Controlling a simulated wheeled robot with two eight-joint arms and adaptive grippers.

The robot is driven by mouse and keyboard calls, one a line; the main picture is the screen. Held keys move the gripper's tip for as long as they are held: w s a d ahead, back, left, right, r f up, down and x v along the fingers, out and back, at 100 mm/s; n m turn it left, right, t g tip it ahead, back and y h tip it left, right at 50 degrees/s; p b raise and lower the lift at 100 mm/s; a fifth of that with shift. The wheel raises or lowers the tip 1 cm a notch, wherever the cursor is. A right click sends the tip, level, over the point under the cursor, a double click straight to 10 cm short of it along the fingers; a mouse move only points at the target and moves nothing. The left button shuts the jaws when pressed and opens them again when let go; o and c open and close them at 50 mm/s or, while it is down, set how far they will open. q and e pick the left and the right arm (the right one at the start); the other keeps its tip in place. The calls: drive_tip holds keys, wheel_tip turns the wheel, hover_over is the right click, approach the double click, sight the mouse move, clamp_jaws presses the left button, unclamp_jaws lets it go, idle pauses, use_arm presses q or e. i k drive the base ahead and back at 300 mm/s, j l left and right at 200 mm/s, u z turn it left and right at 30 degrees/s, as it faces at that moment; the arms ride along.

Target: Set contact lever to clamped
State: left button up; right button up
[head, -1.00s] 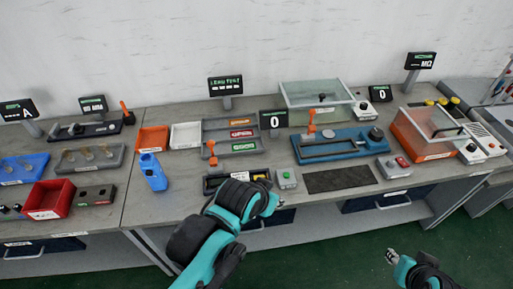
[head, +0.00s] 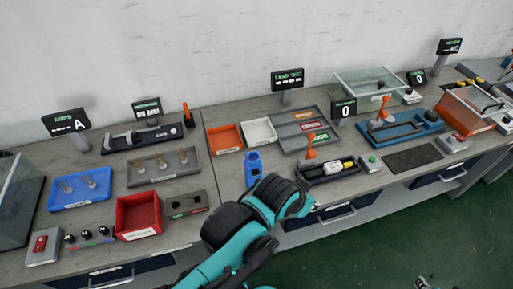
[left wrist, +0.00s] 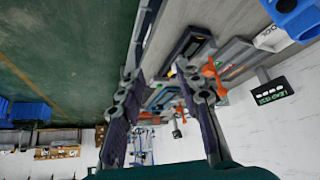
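Three orange levers stand on the bench in the head view. One is on the dark fixture at the back left (head: 187,113), one on the black fixture near the middle (head: 310,148), and one on the blue fixture to the right (head: 384,107). No readable label shows which is the contact lever. My left gripper (left wrist: 162,80) is open in the left wrist view, its fingers apart with nothing held between them. In the head view my left arm is in front of the bench, and its gripper end is beside the black fixture. Only a tip of my right gripper (head: 422,283) shows at the bottom edge.
A red bin (head: 138,215), a blue tray (head: 80,188) and a grey tray (head: 163,167) stand on the left bench. A dark mat (head: 412,159) is clear.

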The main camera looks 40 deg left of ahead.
sight(310, 153)
drive_tip(key=k+j, duration=0.85)
drive_tip(key=j, duration=0.25)
drive_tip(key=k+j, duration=0.45)
drive_tip(key=j, duration=0.1)
